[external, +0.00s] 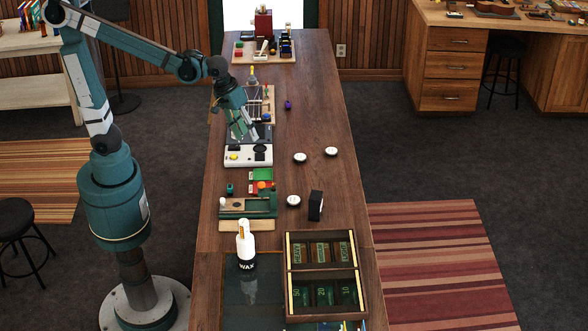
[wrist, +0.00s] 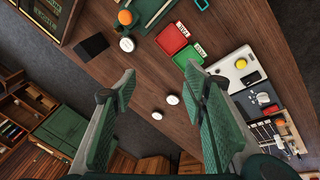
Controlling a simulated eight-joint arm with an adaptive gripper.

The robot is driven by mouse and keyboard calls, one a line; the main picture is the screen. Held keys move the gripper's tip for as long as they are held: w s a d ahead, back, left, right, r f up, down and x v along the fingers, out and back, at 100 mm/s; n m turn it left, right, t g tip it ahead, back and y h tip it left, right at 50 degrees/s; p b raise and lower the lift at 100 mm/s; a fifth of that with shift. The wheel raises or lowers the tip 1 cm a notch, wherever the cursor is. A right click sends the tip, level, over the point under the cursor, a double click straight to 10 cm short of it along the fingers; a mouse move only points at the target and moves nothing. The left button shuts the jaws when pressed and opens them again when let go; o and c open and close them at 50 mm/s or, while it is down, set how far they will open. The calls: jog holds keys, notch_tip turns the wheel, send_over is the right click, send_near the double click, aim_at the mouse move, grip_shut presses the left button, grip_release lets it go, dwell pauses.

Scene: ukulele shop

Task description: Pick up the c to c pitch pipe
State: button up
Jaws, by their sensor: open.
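Three round white discs with dark rims lie on the wooden counter and look like pitch pipes. Their labels are too small to read, so I cannot tell which is the C to C one. One disc (external: 300,157) and a second disc (external: 331,151) lie right of my gripper; both show between the fingers in the wrist view (wrist: 172,100) (wrist: 157,115). The third disc (external: 293,200) lies beside a black box and also shows in the wrist view (wrist: 127,44). My gripper (external: 241,130) is open and empty above the counter's left side; its fingers spread wide in the wrist view (wrist: 160,76).
The black box (external: 316,205) stands upright. A white panel (external: 240,155), red and green trays (wrist: 177,41), a white wax bottle (external: 246,250) and a compartment case (external: 289,292) are on the counter (external: 320,110). The counter around the two farther discs is clear.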

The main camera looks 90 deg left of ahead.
jog(key=w+d+f+n+g, duration=0.2)
jog(key=w+d+f+n, duration=0.25)
jog(key=w+f, duration=0.4)
jog(key=n+g, duration=0.2)
jog(key=n, duration=0.3)
send_over(294, 200)
jog(key=shift+a+f, duration=0.15)
jog(key=shift+f, duration=4.5)
jog(key=shift+f, duration=1.25)
jog(key=shift+f+p, duration=0.4)
jog(key=shift+f, duration=2.2)
